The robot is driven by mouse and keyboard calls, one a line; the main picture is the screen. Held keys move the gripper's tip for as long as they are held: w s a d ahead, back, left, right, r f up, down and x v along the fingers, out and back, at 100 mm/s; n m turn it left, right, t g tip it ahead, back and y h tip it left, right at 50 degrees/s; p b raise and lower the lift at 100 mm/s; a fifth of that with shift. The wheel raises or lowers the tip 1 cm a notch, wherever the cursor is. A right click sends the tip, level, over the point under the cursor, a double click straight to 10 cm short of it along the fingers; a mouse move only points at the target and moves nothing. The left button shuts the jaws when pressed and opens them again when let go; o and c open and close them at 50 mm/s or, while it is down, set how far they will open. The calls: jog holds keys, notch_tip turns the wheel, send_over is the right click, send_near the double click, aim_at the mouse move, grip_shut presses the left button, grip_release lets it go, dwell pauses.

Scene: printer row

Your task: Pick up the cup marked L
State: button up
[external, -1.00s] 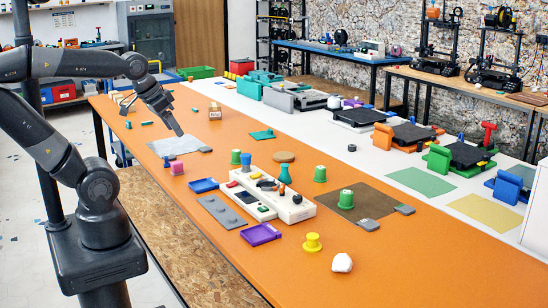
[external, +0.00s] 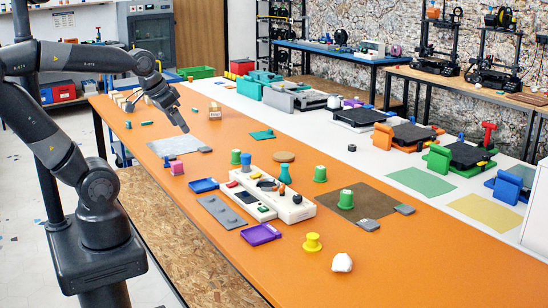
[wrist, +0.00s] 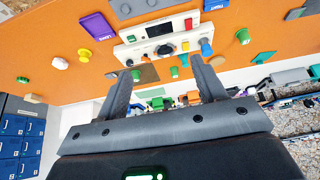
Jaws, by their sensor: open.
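Several green cups stand upside down on the orange table. One green cup (external: 346,199) on the brown mat has a pale mark on its side, and another green cup (external: 320,174) stands behind it. A third green cup (external: 235,157) is farther left. I cannot read an L on any of them. My gripper (external: 181,127) is open and empty, above the table's left part near the light grey sheet, well away from the marked cup.
A white device panel (external: 270,193) with knobs lies between my gripper and the brown mat (external: 378,207). A purple tray (external: 260,235), a blue tray (external: 203,185), a yellow spool-shaped piece (external: 312,243) and a white lump (external: 342,262) lie around it. The front right of the table is clear.

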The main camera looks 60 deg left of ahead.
jog(key=w+a, duration=0.6)
jog(key=w, duration=0.7)
jog(key=n+g+y, duration=0.1)
jog(key=n, duration=0.2)
send_near(235, 151)
jog(key=x, duration=0.5)
jog(key=shift+s+d+f, duration=0.15)
jog(key=shift+s+d, duration=0.1)
jog(key=shift+w+a+x, duration=0.1)
jog(key=shift+w+x, duration=0.05)
jog(key=shift+x, duration=1.35)
jog(key=shift+w+a+x, duration=0.1)
jog(key=shift+x, duration=1.35)
jog(key=shift+c, duration=0.3)
jog(key=c, duration=1)
jog(key=shift+r, duration=0.2)
